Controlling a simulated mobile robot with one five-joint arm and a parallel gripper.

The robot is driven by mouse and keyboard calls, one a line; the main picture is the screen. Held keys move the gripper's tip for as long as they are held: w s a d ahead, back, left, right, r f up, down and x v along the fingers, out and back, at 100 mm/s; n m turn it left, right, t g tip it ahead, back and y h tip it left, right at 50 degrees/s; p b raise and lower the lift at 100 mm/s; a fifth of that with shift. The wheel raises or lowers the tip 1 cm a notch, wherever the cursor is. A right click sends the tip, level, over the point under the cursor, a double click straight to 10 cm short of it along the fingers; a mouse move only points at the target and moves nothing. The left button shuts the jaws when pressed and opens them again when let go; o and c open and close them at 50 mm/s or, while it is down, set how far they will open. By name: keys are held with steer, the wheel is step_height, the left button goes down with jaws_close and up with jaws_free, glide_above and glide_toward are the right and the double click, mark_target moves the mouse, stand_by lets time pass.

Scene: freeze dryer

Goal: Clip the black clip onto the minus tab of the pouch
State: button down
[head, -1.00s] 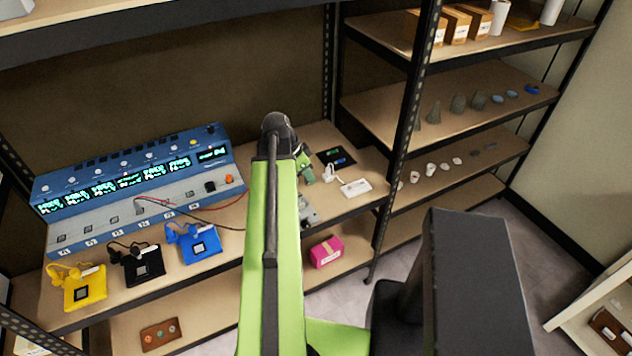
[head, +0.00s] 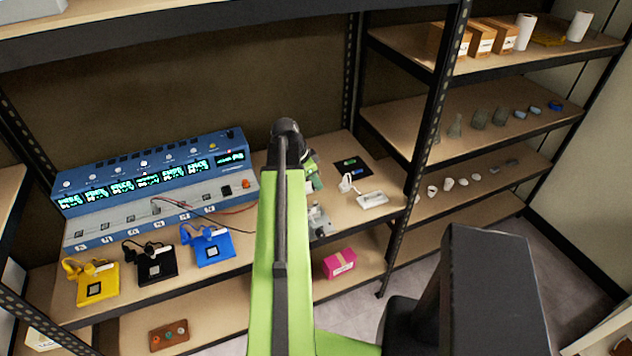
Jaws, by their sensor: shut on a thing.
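My green arm rises through the middle and covers much of the bench. Part of my gripper (head: 314,182) shows just right of the arm's black elbow. Its fingertips and the thing in its grip are hidden or too small to make out. A black lead (head: 215,218) and a red lead (head: 222,210) run right from the blue instrument (head: 150,180) and pass behind my arm. The black clip is not visible; the black lead leads toward the hidden area at my gripper. A grey metal fixture (head: 319,222) stands below my gripper. I cannot make out the pouch or its minus tab.
Yellow (head: 97,285), black (head: 155,265) and blue (head: 213,248) pads with cables lie along the bench's front left. A black mat (head: 347,172) and a white block (head: 372,200) lie right of my gripper. A shelf upright (head: 432,110) stands further right.

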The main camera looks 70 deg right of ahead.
mark_target(313, 187)
steer(key=shift+f+b, duration=2.2)
steer(key=shift+f, duration=0.3)
steer(key=shift+f+b, duration=1.25)
steer(key=c, duration=1.3)
jaws_free()
steer(key=p+v, duration=1.6)
steer(key=v, duration=0.1)
steer(key=shift+r, duration=0.2)
steer(key=shift+w, duration=0.15)
